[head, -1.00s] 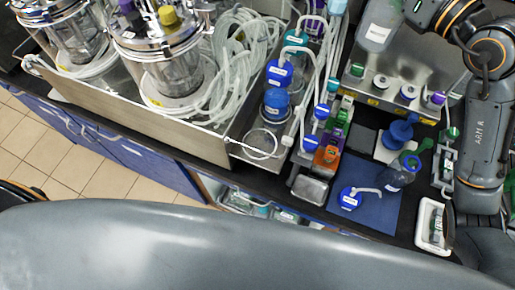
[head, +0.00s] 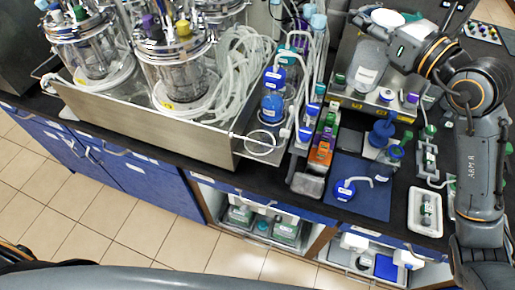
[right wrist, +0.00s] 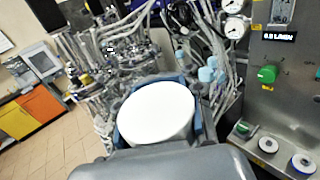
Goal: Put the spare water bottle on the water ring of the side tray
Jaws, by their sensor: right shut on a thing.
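My right gripper (head: 374,28) is shut around the upper part of a clear, greyish bottle (head: 368,64), which I take to be the spare water bottle. Its round white top (right wrist: 156,112) fills the middle of the right wrist view, between the fingers. The bottle hangs above the small instrument with the caps along its front. An empty ring (head: 262,143) is at the front right corner of the steel tray (head: 165,125), left of the bottle; I cannot read its label. My left gripper is not in view.
A blue-capped bottle (head: 272,103) stands just behind the ring, with tubes around it. Glass bioreactors (head: 175,70) and coiled tubing fill the tray. A blue mat (head: 365,200) with a blue-capped bottle and a white tray (head: 425,212) lie at the front right.

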